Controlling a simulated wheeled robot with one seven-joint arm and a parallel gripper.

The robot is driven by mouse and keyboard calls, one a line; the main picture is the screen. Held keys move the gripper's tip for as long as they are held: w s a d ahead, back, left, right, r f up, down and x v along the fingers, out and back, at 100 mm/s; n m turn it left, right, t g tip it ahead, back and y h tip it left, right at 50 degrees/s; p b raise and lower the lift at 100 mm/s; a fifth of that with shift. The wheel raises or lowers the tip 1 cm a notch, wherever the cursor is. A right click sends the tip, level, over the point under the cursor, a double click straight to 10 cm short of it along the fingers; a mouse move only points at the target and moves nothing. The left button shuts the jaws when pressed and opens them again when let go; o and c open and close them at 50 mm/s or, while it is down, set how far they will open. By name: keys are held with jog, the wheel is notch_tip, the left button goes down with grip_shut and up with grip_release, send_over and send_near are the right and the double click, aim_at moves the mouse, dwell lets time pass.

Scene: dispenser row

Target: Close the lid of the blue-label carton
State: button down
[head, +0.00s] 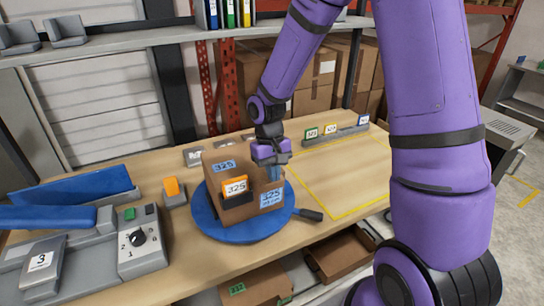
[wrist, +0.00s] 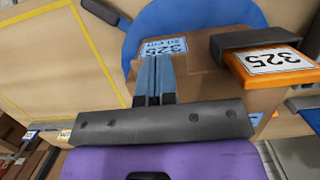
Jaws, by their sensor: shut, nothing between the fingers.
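The brown carton (head: 240,213) with blue 325 labels stands on a blue round turntable (head: 215,228). One blue label is low on its front right (head: 271,198), and another is on a brown panel at its upper back (head: 224,166). A black holder with an orange 325 card (head: 235,187) is at its front. My gripper (head: 275,178) is shut and empty, fingers pointing down at the carton's right side. In the wrist view the closed fingers (wrist: 154,85) overlap the carton (wrist: 200,75) beside its blue label (wrist: 164,48). I cannot tell whether they touch it, nor the lid's exact angle.
A dark handle (head: 308,215) sticks out right of the turntable. A control box with a knob (head: 140,240) and an orange block (head: 171,187) are at the left. A yellow-outlined area (head: 340,175) on the right of the table is clear. Small label cards (head: 331,131) stand behind it.

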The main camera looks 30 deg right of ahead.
jog(key=shift+s+f, duration=0.35)
jog(key=shift+f, duration=0.05)
jog(key=shift+w, duration=0.1)
jog(key=shift+w+r, duration=0.15)
jog(key=shift+r, duration=0.35)
jog(key=shift+v, duration=0.75)
jog(key=s+r+v, duration=0.1)
jog(key=s+v, duration=0.2)
jog(key=v, duration=0.9)
jog(key=s+d+r+t, duration=0.2)
jog(key=s+r, duration=0.4)
jog(key=s, duration=0.4)
jog(key=s+d+r+t, duration=0.2)
jog(key=s+r+t, duration=0.3)
jog(key=s, duration=0.6)
jog(key=shift+r+t, duration=0.3)
jog(key=shift+r, duration=0.5)
jog(key=shift+s, duration=0.1)
